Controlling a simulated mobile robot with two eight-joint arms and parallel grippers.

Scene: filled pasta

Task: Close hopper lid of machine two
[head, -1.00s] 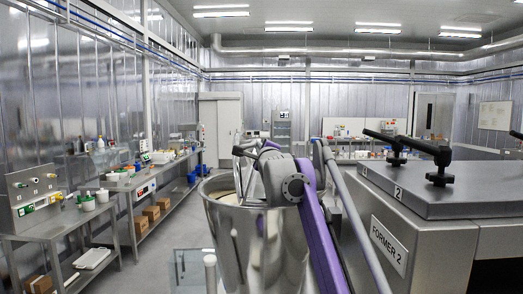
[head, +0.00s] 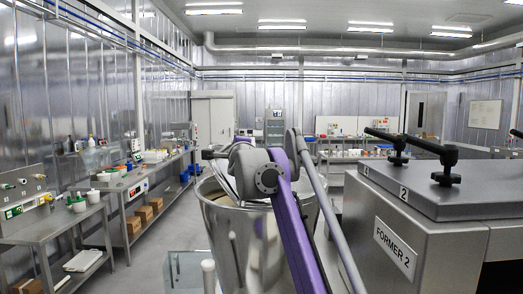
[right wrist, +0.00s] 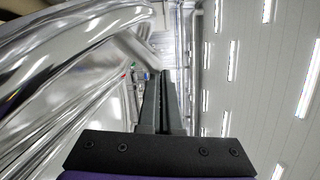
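The steel hopper (head: 228,228) is an open, round, shiny vessel in the middle of the head view, left of the grey machine marked FORMER 2 (head: 392,246). My purple and grey right arm crosses in front of it and hides part of its mouth. I cannot clearly make out the hopper lid. My right gripper (head: 210,154) is small in the head view, at the upper left of the rim. In the right wrist view its dark fingers (right wrist: 162,100) lie close together, with nothing visible between them. Curved shiny metal (right wrist: 70,60) passes on their left. My left gripper is not in view.
The machine's flat grey top (head: 440,192) carries black clamp handles (head: 412,143). A steel bench (head: 55,222) with small containers stands at the left wall. The floor (head: 150,262) between that bench and the hopper is partly clear.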

